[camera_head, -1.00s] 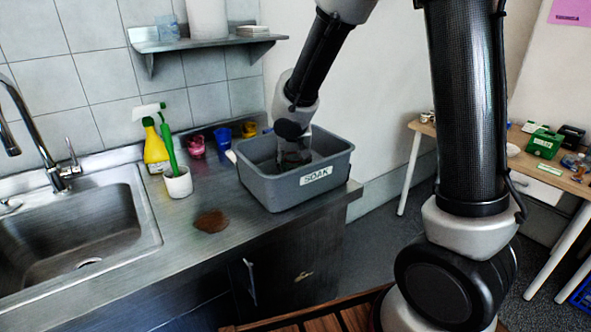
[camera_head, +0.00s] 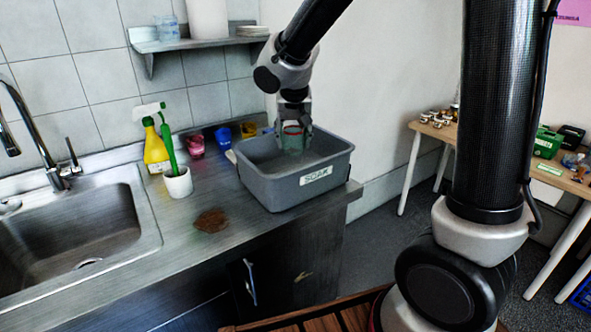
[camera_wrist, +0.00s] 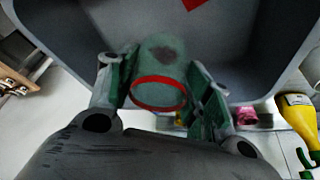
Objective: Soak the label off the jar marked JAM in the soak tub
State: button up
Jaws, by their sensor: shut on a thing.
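A grey tub (camera_head: 262,186) marked SOAK stands at the right end of the steel counter. My gripper (camera_head: 292,128) is over it, shut on a greenish glass jar (camera_head: 292,141) with a red ring. The jar is low over the tub or partly inside; I cannot tell how far its base is from the bottom. In the wrist view the jar (camera_wrist: 160,62) sits between both fingers, with a dark patch on it. No JAM marking is readable on it. A small red patch (camera_wrist: 192,4) shows inside the tub in the wrist view.
A brown puddle-like stain (camera_head: 211,221) lies on the counter left of the tub. A side table (camera_head: 440,130) with small jars is at the right.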

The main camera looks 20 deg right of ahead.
notch_tip(320, 180, up, 6)
dwell(0.6)
jog(key=shift+r, duration=0.15)
dwell(1.8)
jog(key=shift+r, duration=1.95)
jog(key=shift+s, duration=0.1)
